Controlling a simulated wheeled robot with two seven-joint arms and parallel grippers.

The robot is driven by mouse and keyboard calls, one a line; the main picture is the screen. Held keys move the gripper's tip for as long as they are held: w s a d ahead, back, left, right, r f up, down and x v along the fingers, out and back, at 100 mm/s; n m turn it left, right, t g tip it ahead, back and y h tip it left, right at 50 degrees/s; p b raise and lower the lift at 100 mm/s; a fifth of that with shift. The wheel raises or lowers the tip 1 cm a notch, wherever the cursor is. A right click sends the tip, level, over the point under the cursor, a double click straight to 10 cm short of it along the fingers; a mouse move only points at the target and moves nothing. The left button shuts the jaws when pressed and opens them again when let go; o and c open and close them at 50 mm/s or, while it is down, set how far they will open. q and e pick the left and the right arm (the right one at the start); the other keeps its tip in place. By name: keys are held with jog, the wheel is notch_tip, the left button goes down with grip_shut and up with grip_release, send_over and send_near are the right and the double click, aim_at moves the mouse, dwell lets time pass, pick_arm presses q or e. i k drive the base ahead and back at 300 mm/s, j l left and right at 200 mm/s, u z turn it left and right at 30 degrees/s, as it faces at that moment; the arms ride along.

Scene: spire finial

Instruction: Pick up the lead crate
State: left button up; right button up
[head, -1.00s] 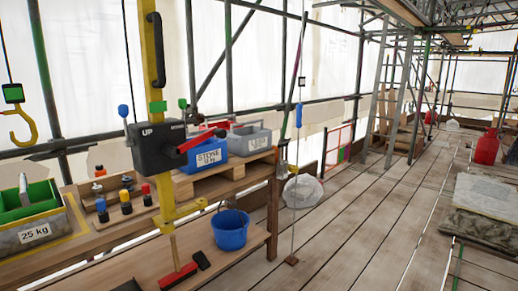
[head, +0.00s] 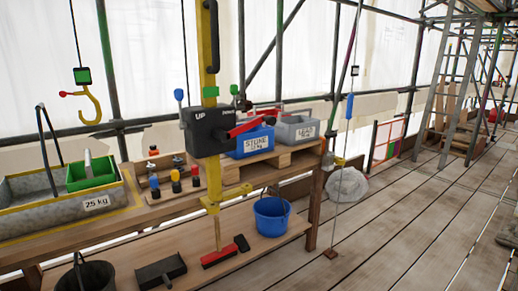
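The lead crate (head: 284,134) is a grey open-topped box with a white label that appears to read LEAD. It sits upright on a wooden pallet (head: 232,184) at the right end of the bench, just right of the blue stone crate (head: 236,152). A black winch box (head: 203,140) with a red lever stands in front and hides part of the blue crate. Neither of my grippers is in view.
A yellow hook (head: 92,106) hangs at left above a grey tub (head: 40,205) marked 25 kg with a green box (head: 92,173) inside. A blue bucket (head: 271,218) and a red brush (head: 219,258) rest on the lower shelf. The plank floor (head: 415,215) at right is largely clear.

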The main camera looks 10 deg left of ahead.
aim_at(294, 131)
jog(key=i+l+u, duration=0.1)
jog(key=i, duration=0.3)
jog(key=i+l+u, duration=0.1)
jog(key=i, duration=0.35)
jog(key=i+l+u, duration=0.1)
jog(key=i+l, duration=0.45)
jog(key=i, duration=0.25)
jog(key=u, duration=0.05)
